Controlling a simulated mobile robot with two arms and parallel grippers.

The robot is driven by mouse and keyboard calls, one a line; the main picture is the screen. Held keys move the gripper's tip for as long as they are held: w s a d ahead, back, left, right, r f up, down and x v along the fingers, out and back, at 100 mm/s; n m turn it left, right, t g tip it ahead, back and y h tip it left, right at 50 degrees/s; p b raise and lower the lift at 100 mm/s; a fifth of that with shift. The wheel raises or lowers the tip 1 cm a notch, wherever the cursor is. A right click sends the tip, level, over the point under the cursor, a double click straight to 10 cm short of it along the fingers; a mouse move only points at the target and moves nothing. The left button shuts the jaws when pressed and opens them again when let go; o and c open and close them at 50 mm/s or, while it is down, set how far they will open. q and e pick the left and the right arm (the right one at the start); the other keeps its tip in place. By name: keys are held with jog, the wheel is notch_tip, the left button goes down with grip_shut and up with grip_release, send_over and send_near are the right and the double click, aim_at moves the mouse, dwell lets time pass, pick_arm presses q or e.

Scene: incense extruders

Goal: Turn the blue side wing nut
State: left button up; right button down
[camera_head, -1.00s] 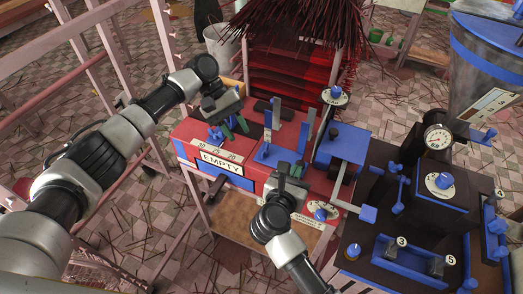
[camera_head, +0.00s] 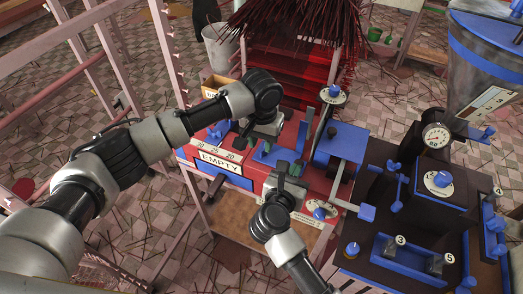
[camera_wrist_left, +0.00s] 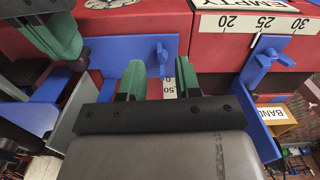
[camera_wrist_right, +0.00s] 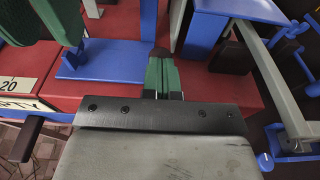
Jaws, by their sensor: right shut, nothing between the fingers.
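Two blue wing nuts show in the left wrist view. One wing nut (camera_wrist_left: 162,56) stands on a blue plate, ahead of and between the fingers, apart from them. The other wing nut (camera_wrist_left: 270,58) is on a blue bracket to the right, by the number scale; it also shows in the head view (camera_head: 214,132). I cannot tell which is the side one. My left gripper (camera_wrist_left: 160,80) is open and empty over the red machine, pointing at the plate. My right gripper (camera_wrist_right: 163,70) is shut and empty above the red top; it shows in the head view (camera_head: 290,168).
The EMPTY sign (camera_head: 219,162) is on the red machine's front. A blue block (camera_head: 341,140) stands right of my grippers. The dark machine (camera_head: 425,222) with a gauge is farther right. Red shelves (camera_head: 288,80) with incense sticks rise behind.

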aim_at(262, 151)
pick_arm(q)
jog(key=shift+f, duration=2.1)
jog(key=shift+c, duration=0.5)
grip_shut()
